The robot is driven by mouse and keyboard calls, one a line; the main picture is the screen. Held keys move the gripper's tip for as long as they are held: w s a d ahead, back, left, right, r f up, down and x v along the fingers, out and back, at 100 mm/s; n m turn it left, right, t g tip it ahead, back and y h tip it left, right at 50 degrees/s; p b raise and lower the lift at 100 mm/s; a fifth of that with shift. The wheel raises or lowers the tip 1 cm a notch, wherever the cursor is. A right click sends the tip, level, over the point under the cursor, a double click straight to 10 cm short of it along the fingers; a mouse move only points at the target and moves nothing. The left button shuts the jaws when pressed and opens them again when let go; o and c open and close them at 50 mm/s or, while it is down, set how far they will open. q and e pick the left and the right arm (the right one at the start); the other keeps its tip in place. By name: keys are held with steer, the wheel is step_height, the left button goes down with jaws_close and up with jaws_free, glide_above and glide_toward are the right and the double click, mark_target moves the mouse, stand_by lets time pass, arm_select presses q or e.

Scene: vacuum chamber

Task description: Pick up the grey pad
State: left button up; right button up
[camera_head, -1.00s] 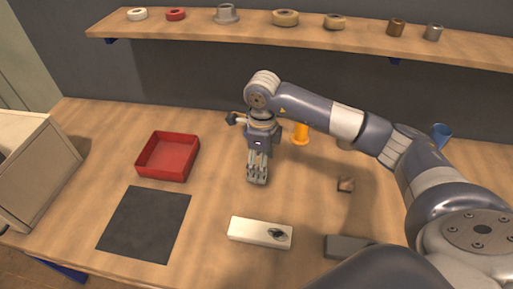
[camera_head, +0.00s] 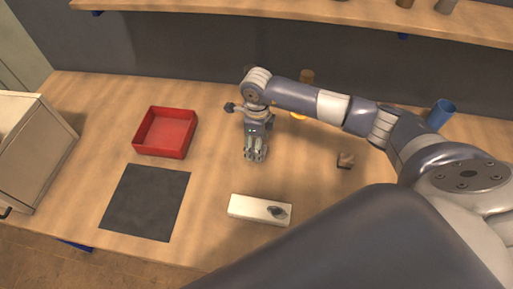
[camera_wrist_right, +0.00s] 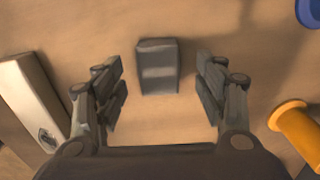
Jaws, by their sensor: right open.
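A flat dark grey square pad (camera_head: 145,202) lies on the table at the left, in front of a red tray. My right gripper (camera_head: 255,158) points down over the middle of the table, to the right of that pad and apart from it. In the right wrist view my right gripper (camera_wrist_right: 162,85) is open and empty. A small grey-looking block (camera_wrist_right: 158,66) shows between its fingers, apart from both. I cannot tell which is the task's pad. My left gripper is not in view.
The red tray (camera_head: 165,133) is empty. A white box (camera_head: 260,210) lies in front of my gripper. An orange object (camera_head: 298,115) is partly hidden behind my arm. A blue cup (camera_head: 440,114) stands at the back right. A shelf (camera_head: 300,14) runs above.

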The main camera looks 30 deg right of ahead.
step_height(320, 180, down, 2)
steer(key=shift+a, duration=0.15)
steer(key=shift+f, duration=0.3)
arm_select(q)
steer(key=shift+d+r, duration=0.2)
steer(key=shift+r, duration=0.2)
arm_select(e)
steer(key=c, duration=1.1)
steer(key=shift+o, duration=0.2)
steer(key=shift+r, duration=0.1)
step_height(320, 180, up, 9)
steer(key=shift+r+b, duration=0.1)
steer(key=shift+b, duration=1.05)
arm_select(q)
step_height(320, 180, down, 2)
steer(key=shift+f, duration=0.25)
arm_select(e)
steer(key=shift+r, duration=0.4)
